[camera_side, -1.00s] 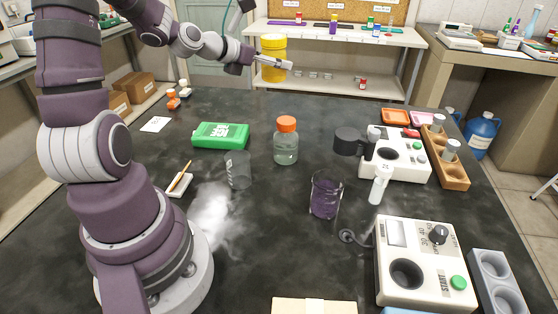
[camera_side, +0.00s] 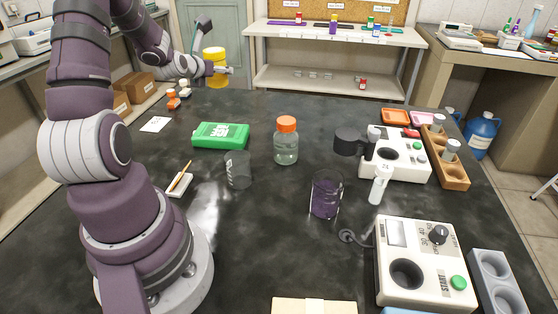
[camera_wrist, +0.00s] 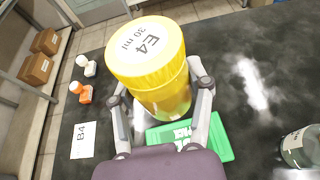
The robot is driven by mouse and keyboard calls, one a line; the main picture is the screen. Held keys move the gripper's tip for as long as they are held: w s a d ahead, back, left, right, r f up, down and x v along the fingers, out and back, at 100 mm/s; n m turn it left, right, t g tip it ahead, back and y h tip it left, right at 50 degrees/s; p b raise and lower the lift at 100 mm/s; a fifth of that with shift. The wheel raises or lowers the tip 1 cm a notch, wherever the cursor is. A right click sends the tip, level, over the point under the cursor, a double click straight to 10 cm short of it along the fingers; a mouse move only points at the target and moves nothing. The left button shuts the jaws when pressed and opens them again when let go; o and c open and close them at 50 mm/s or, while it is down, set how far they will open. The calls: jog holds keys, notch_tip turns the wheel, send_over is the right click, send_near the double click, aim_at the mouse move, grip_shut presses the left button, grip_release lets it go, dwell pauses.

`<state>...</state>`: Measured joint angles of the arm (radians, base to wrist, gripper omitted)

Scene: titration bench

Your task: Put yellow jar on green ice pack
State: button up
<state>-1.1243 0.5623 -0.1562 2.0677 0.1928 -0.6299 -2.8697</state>
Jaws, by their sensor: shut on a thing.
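The yellow jar (camera_side: 215,66) is held upright by my gripper (camera_side: 218,70) above the far left part of the bench. In the wrist view the yellow jar (camera_wrist: 152,62), its lid marked "E4 30 ml", sits between the two fingers of my gripper (camera_wrist: 162,95), which is shut on it. The green ice pack (camera_side: 221,135) lies flat on the dark bench, below and nearer the side camera than the jar. In the wrist view the green ice pack (camera_wrist: 217,140) is partly hidden behind the jar and a finger.
An orange-capped bottle (camera_side: 286,142) stands right of the ice pack. An empty glass beaker (camera_side: 238,170) stands in front of it. A purple-filled beaker (camera_side: 325,195) stands further right.

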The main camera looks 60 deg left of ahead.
aim_at(224, 125)
notch_tip(224, 125, down, 11)
jog(key=shift+r, duration=0.1)
dwell(0.4)
jog(key=o, duration=1.1)
jog(key=shift+o, duration=0.2)
